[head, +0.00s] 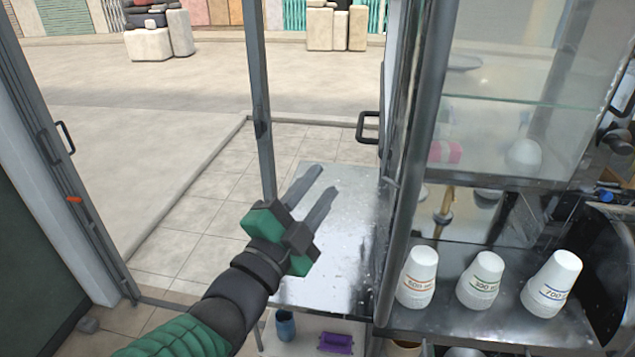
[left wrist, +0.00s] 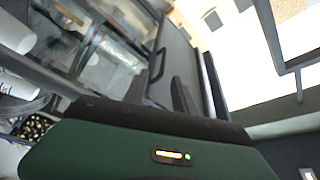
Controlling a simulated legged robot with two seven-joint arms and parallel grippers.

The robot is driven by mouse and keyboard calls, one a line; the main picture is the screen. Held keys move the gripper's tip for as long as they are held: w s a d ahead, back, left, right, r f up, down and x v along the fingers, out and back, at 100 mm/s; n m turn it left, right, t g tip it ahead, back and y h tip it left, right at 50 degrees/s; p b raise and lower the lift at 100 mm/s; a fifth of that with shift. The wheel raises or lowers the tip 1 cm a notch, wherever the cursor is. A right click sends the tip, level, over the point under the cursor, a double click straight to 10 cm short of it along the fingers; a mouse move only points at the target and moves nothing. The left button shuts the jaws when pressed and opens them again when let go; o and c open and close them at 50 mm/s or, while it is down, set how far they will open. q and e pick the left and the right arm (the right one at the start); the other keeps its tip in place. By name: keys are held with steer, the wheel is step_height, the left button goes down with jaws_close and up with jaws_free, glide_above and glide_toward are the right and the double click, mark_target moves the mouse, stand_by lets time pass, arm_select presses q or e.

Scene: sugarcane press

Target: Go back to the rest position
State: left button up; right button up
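My left arm comes in from the lower left in the head view. Its gripper (head: 325,181) has a green and black body and two grey fingers. The fingers are apart with an empty gap between them. They point up and right, above the bare metal counter (head: 345,225), and hold nothing. In the left wrist view the green and black gripper body fills the bottom, with dark fingers beyond it. My right gripper is not in view.
A metal door post (head: 259,110) rises behind my gripper. Below the counter are a blue cup (head: 285,326) and a purple object (head: 336,343). Open paving lies beyond.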

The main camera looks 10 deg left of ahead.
arm_select(q)
steer(key=a+f+n+g+y, duration=0.3)
steer(key=f+n, duration=0.1)
steer(key=f, duration=0.6)
steer(key=a+f+n+g+y, duration=0.2)
steer(key=a+f+n+g, duration=0.2)
steer(key=f, duration=0.6)
steer(key=s+a+f+n+g+y, duration=0.1)
steer(key=s+a+f+n+g, duration=0.1)
steer(key=s+f+n+g, duration=0.2)
steer(key=s+a+f+n+g+y, duration=0.1)
steer(key=s+f+g, duration=0.4)
steer(key=s+f, duration=0.6)
step_height(320, 180, down, 2)
steer(key=a+n, duration=0.1)
steer(key=n, duration=0.1)
steer(key=shift+s+f+n+g, duration=0.2)
steer(key=shift+n+g, duration=0.1)
steer(key=shift+n, duration=0.1)
